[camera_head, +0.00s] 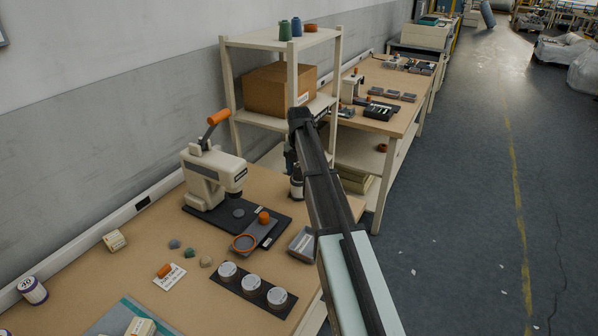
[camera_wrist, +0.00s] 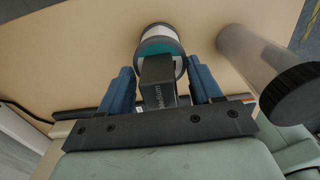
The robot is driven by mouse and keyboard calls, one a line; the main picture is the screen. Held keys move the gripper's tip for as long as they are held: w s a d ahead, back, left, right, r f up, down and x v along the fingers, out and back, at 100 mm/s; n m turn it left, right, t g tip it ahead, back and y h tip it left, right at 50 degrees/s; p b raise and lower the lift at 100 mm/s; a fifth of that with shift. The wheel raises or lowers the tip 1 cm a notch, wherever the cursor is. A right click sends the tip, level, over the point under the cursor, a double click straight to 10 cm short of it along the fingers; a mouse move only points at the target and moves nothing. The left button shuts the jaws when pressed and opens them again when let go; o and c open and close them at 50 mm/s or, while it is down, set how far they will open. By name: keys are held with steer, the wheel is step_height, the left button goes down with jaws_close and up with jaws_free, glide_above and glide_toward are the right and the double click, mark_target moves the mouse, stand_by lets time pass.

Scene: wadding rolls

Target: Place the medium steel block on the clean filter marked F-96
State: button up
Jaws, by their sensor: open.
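In the wrist view, the dark block (camera_wrist: 158,88) reads "Medium" and stands between the blue fingers of my gripper (camera_wrist: 160,68). The fingers are open, with a narrow gap on each side of the block. The block's far end overlaps a round white thing with a dark rim and a teal face (camera_wrist: 160,42). I cannot tell whether they touch, and I read no F-96 mark on it.
A large cylinder with a black ribbed end (camera_wrist: 290,88) lies close right of my gripper. On the bench are a press (camera_head: 212,172), a black tray (camera_head: 238,289) with three round white-topped items and a grey tray (camera_head: 303,243). A shelf (camera_head: 275,118) stands behind.

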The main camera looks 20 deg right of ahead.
step_height(320, 180, up, 12)
steer(key=shift+r, duration=0.15)
stand_by(0.5)
